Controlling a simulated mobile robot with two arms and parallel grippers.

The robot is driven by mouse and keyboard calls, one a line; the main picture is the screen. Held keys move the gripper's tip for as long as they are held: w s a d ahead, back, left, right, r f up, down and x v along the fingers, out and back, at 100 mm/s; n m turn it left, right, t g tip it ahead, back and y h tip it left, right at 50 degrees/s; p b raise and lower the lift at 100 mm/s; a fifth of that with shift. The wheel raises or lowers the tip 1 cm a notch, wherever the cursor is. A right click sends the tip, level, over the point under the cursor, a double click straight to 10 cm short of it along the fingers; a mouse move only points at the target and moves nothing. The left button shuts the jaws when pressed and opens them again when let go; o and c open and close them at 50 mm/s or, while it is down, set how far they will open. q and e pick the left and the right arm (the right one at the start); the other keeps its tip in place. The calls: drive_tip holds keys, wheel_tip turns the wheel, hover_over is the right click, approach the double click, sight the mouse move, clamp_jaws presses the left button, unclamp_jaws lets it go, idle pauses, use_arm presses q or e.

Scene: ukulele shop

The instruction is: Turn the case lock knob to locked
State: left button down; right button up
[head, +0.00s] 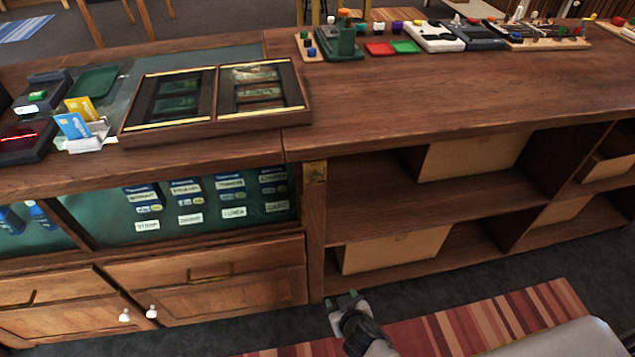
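A small brass plate (315,172) sits at the top of the wooden post between the glass-fronted case (100,215) and the open shelves. It may be the case lock. It is too small to make out a knob or which way one is turned. My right gripper (344,300) is low in front of the foot of that post, well below the brass plate and apart from it. Its two fingertips are spread with nothing visible between them. My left gripper is out of view.
Open shelves hold cardboard boxes (395,250). A display tray (215,129) and cards (73,126) stand on the counter. A striped rug (500,322) lies on the floor.

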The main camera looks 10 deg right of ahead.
drive_tip(key=w+a+r+m+t, duration=0.15)
drive_tip(key=w+r+t, duration=0.4)
drive_tip(key=r, duration=0.85)
drive_tip(key=t, duration=0.2)
approach(318, 181)
drive_tip(key=shift+m+h, duration=0.4)
drive_tip(key=shift+m, duration=0.05)
drive_tip(key=w+p, duration=0.1)
drive_tip(key=w, duration=0.8)
drive_tip(key=shift+a, duration=0.1)
drive_tip(key=shift+w, duration=0.55)
drive_tip(key=c, duration=0.9)
